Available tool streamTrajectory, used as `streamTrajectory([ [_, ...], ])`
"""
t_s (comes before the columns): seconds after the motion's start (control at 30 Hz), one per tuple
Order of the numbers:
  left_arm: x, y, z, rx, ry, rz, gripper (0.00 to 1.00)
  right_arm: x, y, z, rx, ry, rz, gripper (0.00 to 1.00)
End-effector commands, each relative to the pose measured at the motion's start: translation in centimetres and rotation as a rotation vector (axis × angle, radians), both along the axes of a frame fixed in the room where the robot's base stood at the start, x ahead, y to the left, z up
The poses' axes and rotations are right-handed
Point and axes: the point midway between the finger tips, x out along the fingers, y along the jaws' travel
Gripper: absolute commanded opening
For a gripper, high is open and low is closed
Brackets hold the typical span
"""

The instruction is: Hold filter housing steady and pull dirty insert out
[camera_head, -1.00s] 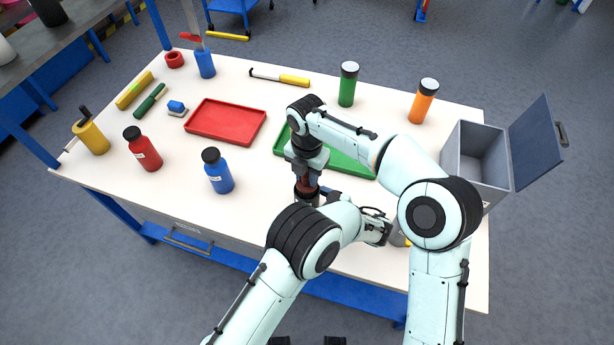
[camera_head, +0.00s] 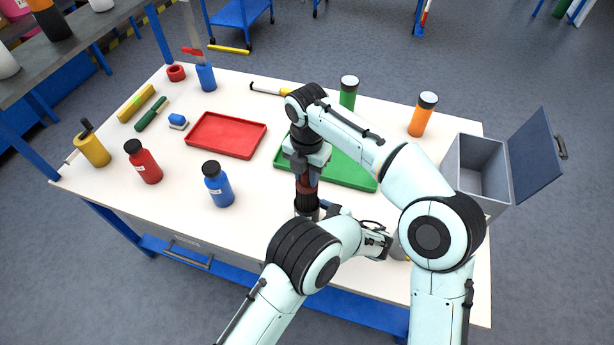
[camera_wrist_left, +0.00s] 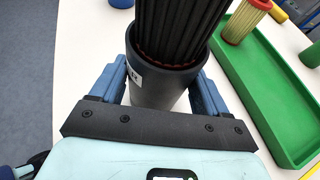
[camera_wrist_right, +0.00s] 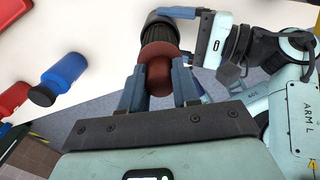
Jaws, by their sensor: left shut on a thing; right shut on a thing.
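The filter housing (camera_wrist_left: 160,92) is a dark grey cylinder with a white label, upright on the table in the left wrist view. My left gripper (camera_head: 324,207) is shut around it. The dirty insert (camera_wrist_left: 178,35) is dark and pleated and stands partly out of the housing's open top; its lower end is hidden inside. Its brown-red cap (camera_wrist_right: 157,66) is between the fingers of my right gripper (camera_wrist_right: 160,80), which is shut on it from above. In the head view the insert's dark pleats (camera_head: 306,201) show between cap and housing.
A green tray (camera_head: 350,175) lies behind the housing; a cream pleated filter (camera_wrist_left: 245,22) with a red end stands in it. A red tray (camera_head: 227,135) and red and blue bottles (camera_head: 218,186) are to the left. A grey bin (camera_head: 478,170) with an open lid is at right.

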Motion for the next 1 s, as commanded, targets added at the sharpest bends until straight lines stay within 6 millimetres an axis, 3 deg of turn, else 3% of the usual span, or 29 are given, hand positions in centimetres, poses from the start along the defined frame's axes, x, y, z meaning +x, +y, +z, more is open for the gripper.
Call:
streamTrajectory([
  [0.5, 0.0, 0.0, 0.1, 0.000, -0.001, 0.000, 0.38, 0.0, 0.0, 3.1, 0.001, -0.002, -0.001, 0.00],
  [0.87, 0.0, 0.0, 0.1, 0.000, -0.001, 0.000, 0.38, 0.0, 0.0, 3.5, 0.000, 0.000, 0.000, 0.00],
  [0.9, 0.0, 0.0, 0.1, 0.000, -0.001, 0.000, 0.89, 0.0, 0.0, 3.5, 0.000, 0.000, 0.000, 0.00],
  [0.93, 0.0, 0.0, 0.1, 0.000, -0.001, 0.000, 0.98, 0.0, 0.0, 3.5, 0.000, 0.000, 0.000, 0.00],
  [1.0, 0.0, 0.0, 0.1, 0.000, -0.001, 0.000, 1.00, 0.0, 0.0, 3.5, 0.000, 0.000, 0.000, 0.00],
])
